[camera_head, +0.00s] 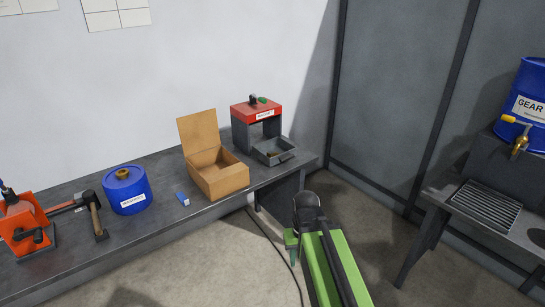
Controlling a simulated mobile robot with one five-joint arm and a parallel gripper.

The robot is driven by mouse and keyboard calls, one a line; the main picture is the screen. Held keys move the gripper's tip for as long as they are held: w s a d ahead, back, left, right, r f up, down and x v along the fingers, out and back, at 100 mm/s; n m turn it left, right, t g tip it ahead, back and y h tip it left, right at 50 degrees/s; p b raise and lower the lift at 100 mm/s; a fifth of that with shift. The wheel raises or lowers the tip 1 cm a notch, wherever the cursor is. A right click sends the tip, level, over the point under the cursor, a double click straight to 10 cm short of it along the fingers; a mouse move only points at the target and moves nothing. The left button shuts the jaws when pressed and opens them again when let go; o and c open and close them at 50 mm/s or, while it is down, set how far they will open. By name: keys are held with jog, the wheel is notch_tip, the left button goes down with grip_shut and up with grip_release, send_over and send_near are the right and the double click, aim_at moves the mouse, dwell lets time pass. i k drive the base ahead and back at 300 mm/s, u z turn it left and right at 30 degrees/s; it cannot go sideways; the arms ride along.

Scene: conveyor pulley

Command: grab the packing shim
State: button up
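I cannot make out for certain which thing is the packing shim. A small blue piece with a pale edge (183,199) lies flat on the dark bench (75,272), left of the open cardboard box (222,181). A small yellowish thing (273,154) shows in the grey tray (287,157) of the red-topped unit (256,112); its shape is unclear. My gripper (306,204) is at the end of my green arm, right of the bench's near right end and apart from these things. Its fingers are not clear, so its opening is hidden.
A blue drum (126,189), a hammer (95,214) and an orange tool (22,226) stand or lie on the bench's left. At right, a blue gear drum with a brass tap (519,135) stands above a grated table (486,205). A cable (272,239) runs along the floor.

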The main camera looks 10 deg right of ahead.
aim_at(274, 154)
jog(key=u, duration=0.5)
jog(key=i, duration=0.7)
jog(key=u, duration=0.6)
jog(key=i, duration=0.65)
jog(key=z, duration=0.05)
